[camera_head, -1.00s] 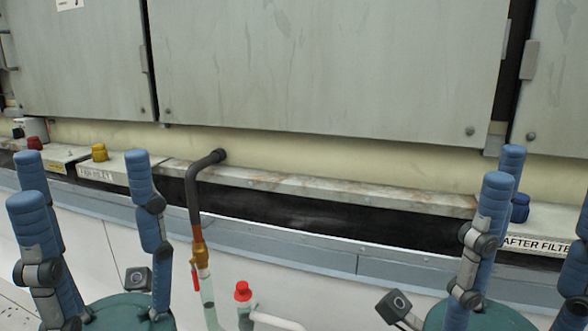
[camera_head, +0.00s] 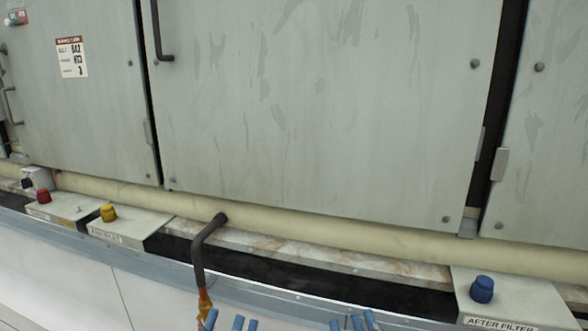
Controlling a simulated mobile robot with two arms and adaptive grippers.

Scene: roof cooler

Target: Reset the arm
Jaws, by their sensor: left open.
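My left gripper (camera_head: 229,322) shows only its blue fingertips at the bottom edge, just right of the dark bent pipe (camera_head: 199,262). Its fingertips are spread apart with nothing seen between them. My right gripper (camera_head: 352,322) also shows only blue fingertips at the bottom edge, right of the left one. Its tips stand apart and look empty. The rest of both grippers and both arms is below the picture.
Large grey cabinet doors (camera_head: 320,100) fill the view. Below them runs a ledge with a red knob (camera_head: 43,196), a yellow knob (camera_head: 108,213) and a blue knob (camera_head: 482,289). An "AFTER FILTER" label (camera_head: 499,323) is at lower right.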

